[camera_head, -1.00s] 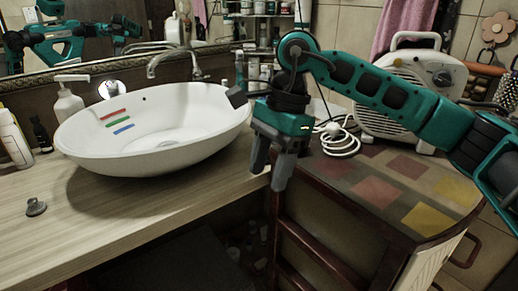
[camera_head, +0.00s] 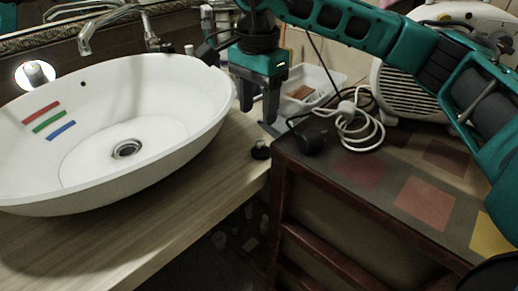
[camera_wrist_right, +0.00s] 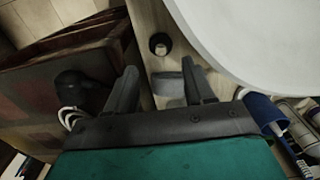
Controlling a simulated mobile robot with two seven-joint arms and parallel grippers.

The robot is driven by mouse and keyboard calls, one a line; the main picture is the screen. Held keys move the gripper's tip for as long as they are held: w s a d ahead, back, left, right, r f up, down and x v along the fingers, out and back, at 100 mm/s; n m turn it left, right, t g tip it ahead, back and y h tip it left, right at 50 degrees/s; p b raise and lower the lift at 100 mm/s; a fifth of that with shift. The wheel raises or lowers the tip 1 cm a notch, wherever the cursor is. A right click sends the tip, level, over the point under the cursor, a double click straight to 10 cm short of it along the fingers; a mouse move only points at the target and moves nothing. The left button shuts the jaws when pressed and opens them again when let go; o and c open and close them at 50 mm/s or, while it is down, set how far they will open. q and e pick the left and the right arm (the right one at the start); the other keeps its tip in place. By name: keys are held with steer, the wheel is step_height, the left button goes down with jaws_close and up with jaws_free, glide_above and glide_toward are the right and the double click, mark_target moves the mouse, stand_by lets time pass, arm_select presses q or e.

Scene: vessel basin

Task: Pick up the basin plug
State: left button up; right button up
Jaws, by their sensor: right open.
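A small dark round piece with a knob on top, looking like the basin plug (camera_head: 260,151), stands on the wooden counter right of the white basin (camera_head: 195,120). It also shows in the right wrist view (camera_wrist_right: 160,44), beyond the fingertips. My right gripper (camera_head: 258,112) is open, pointing down above the counter, a little behind and above the plug in the head view. The fingers are apart from it; the wrist view shows the open fingertips (camera_wrist_right: 159,72) too. The basin's drain (camera_head: 127,149) is uncovered. My left gripper is not in view.
A tiled cabinet (camera_head: 365,172) adjoins the counter on the right, bearing a black object (camera_head: 312,136), a white cord (camera_head: 352,128) and a white heater (camera_head: 415,100). A white tray (camera_head: 312,85) stands behind. The faucet (camera_head: 105,22) rises behind the basin. A grey piece (camera_wrist_right: 168,88) lies below the fingers.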

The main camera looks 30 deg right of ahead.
mark_target(261, 142)
step_height(261, 142, down, 3)
steer(key=f, duration=0.5)
steer(key=shift+w+d+f+b, duration=0.1)
steer(key=shift+w+d+b, duration=0.05)
steer(key=shift+d+b, duration=0.25)
jaws_close()
